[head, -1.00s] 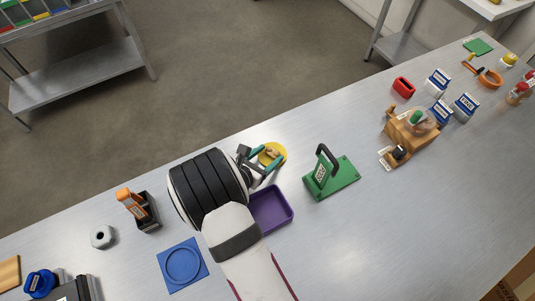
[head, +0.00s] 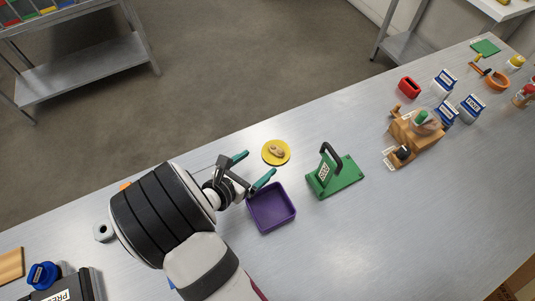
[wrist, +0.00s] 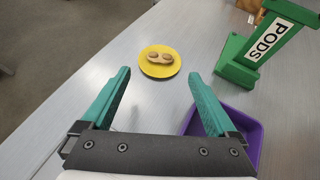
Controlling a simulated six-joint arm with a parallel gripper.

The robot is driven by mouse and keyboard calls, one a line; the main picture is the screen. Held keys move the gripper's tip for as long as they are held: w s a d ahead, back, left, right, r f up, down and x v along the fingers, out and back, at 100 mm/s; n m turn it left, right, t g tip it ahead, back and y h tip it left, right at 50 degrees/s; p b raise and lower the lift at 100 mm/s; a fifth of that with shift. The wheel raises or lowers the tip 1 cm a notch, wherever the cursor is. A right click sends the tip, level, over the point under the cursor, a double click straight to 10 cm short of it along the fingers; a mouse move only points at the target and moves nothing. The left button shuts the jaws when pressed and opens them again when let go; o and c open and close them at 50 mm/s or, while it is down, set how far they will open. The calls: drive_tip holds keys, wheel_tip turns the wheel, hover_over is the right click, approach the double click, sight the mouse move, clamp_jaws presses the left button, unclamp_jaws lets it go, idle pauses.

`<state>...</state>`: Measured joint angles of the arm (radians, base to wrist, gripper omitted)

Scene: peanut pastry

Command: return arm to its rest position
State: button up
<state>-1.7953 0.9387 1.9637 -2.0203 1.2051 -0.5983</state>
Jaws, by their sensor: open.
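My gripper (head: 256,168) is open and empty, with teal fingers, above the steel table left of the purple tray. In the wrist view its two fingers (wrist: 158,100) are spread wide with nothing between them. The peanut pastry (head: 276,151) lies on a yellow round plate (head: 267,158), beyond the fingertips and apart from them. It also shows in the wrist view as a tan, lobed piece (wrist: 160,57) on the plate (wrist: 147,69).
A purple tray (head: 291,217) is right of my gripper, partly behind a finger in the wrist view. A green stand marked PODS (head: 345,180) is further right. A wooden device (head: 404,135) and several blue-white boxes stand far right. The table's front middle is clear.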

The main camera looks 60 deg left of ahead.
drive_tip(key=v, duration=0.4)
